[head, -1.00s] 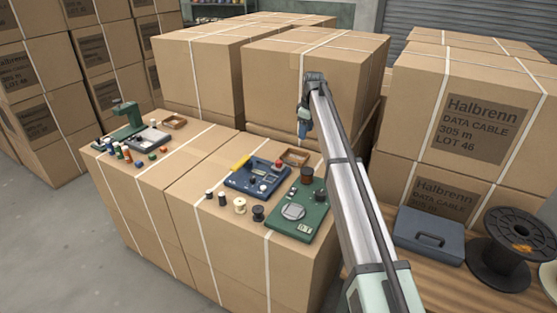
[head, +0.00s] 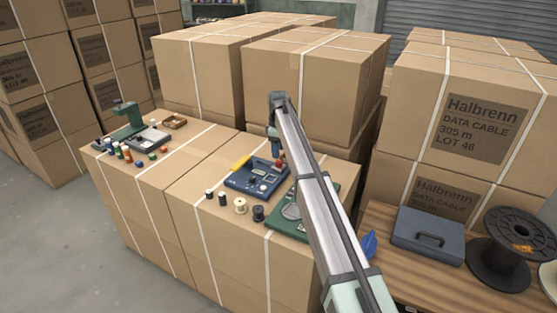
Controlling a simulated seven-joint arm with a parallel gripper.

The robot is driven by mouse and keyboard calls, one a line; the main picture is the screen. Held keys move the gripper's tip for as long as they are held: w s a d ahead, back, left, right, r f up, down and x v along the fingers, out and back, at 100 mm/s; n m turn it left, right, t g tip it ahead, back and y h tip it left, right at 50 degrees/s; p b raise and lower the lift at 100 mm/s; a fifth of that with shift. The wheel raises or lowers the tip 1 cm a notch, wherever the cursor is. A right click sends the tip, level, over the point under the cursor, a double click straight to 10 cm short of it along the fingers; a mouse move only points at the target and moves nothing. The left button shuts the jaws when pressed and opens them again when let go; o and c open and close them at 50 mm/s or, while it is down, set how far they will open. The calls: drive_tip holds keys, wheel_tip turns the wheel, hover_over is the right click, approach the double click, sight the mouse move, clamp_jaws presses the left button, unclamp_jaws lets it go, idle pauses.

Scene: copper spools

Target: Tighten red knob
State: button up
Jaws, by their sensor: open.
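The blue panel (head: 240,181) lies on top of the front carton and carries small knobs and a yellow tool at its left edge. A small red knob (head: 279,167) shows at the panel's far right corner. My gripper (head: 278,154) hangs pointing down just above that corner, close over the red knob. Its jaws are open and hold nothing that I can see. Whether the fingertips touch the knob is too small to tell. The green panel (head: 288,226) beside it is partly hidden by my arm.
Several small spools, one a pale spool (head: 240,205), stand in front of the blue panel. Another carton at left holds a green stand (head: 128,118) and small parts. Tall cartons (head: 310,85) rise behind. A grey case (head: 428,232) and black spool (head: 512,245) stand at right.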

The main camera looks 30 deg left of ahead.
sight(278, 161)
drive_tip(key=shift+w+f, duration=0.1)
drive_tip(key=shift+f, duration=2.65)
drive_tip(key=shift+c, duration=0.3)
drive_tip(key=c, duration=1)
